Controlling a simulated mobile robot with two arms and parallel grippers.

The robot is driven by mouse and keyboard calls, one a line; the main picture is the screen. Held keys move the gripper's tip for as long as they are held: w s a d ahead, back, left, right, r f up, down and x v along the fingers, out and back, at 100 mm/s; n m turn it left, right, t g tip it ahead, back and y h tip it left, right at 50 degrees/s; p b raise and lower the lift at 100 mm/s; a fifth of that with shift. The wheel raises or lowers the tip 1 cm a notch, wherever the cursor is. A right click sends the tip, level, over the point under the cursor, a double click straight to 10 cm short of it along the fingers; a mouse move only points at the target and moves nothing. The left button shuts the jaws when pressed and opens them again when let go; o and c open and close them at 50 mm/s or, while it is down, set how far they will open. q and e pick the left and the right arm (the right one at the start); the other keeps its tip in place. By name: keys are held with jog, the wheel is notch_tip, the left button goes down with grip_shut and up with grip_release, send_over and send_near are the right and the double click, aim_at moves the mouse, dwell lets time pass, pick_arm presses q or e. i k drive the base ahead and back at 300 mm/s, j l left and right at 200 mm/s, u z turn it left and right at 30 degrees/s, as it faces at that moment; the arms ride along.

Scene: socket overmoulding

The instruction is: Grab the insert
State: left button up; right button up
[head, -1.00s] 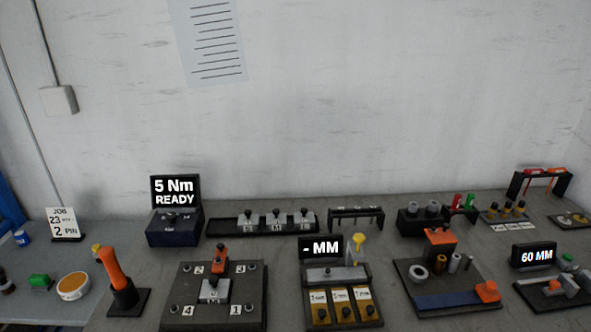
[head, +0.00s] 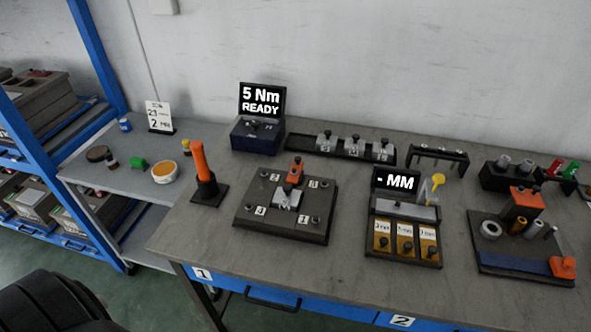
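A similar grey block (head: 287,199) sits in the middle of a dark plate (head: 285,229) with numbered corners, beside an orange clamp (head: 296,172). Nothing in view is marked as the insert, so I cannot tell which piece it is. Neither of my grippers is in view.
An orange-handled tool (head: 200,166) stands left of the plate. A "5 Nm READY" display (head: 262,101) stands behind it. A "- MM" gauge station (head: 405,212) is to the right. A job card (head: 159,116) stands on the left side table. Blue shelving (head: 66,115) is far left.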

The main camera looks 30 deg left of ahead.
aim_at(286, 198)
jog(key=k+l, duration=0.8)
jog(key=l, duration=0.25)
